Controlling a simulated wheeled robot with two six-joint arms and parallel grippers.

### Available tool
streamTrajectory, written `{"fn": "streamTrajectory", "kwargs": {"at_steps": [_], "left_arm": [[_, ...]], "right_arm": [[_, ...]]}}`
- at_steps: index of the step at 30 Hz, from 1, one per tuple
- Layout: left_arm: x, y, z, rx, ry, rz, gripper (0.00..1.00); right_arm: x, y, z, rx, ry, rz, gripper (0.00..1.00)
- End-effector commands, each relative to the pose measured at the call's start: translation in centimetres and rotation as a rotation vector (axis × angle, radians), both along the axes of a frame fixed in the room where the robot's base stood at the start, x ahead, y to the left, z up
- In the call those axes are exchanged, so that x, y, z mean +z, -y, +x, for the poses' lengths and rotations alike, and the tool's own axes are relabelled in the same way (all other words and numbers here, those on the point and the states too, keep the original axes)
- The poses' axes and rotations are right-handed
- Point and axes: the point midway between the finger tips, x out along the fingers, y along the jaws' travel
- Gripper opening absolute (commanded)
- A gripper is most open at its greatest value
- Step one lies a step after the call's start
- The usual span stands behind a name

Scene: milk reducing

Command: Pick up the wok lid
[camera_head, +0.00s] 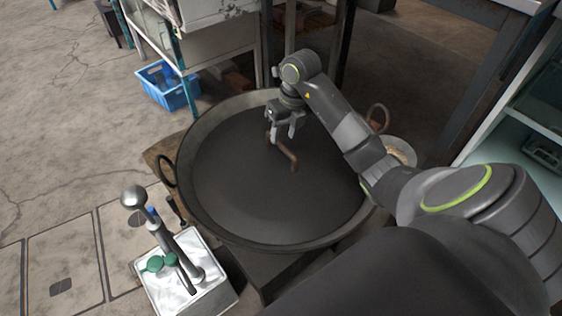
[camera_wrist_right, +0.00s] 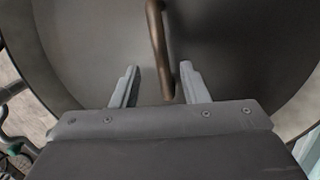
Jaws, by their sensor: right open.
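The wok lid (camera_head: 235,185) is a dark, broad round disc lying inside the rim of a large wok (camera_head: 187,190). A brown bar handle (camera_head: 293,162) stands at the lid's middle. My right gripper (camera_head: 283,136) is open above the lid, with its fingertips close to the handle. In the right wrist view, the handle (camera_wrist_right: 159,50) runs down from the top edge, and its lower end lies between the two open fingers (camera_wrist_right: 160,84), nearer the right one. I cannot tell whether either finger touches it. My left gripper is not in view.
A blue crate (camera_head: 167,88) sits on the floor behind. A small bowl (camera_head: 402,150) is right of the wok. Shelving (camera_head: 530,150) stands at the right.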

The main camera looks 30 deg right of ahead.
Motion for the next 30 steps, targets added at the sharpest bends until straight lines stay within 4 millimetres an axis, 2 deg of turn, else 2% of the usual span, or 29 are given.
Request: {"fn": "streamTrajectory", "kwargs": {"at_steps": [11,18,21,24,30], "left_arm": [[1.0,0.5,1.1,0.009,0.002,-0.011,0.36],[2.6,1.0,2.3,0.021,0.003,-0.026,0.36],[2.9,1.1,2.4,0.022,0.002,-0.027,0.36],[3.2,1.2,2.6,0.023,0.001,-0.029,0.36],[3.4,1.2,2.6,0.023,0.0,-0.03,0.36]], "right_arm": [[-0.9,-0.1,0.1,0.0,0.0,0.0,0.4],[-2.4,-0.2,0.3,0.0,-0.001,0.001,0.4],[-4.2,-0.3,0.6,0.0,-0.004,0.003,0.4],[-5.2,-0.5,0.7,-0.001,-0.002,0.002,0.4],[-5.6,-0.5,0.8,0.001,0.0,0.0,0.4]]}}
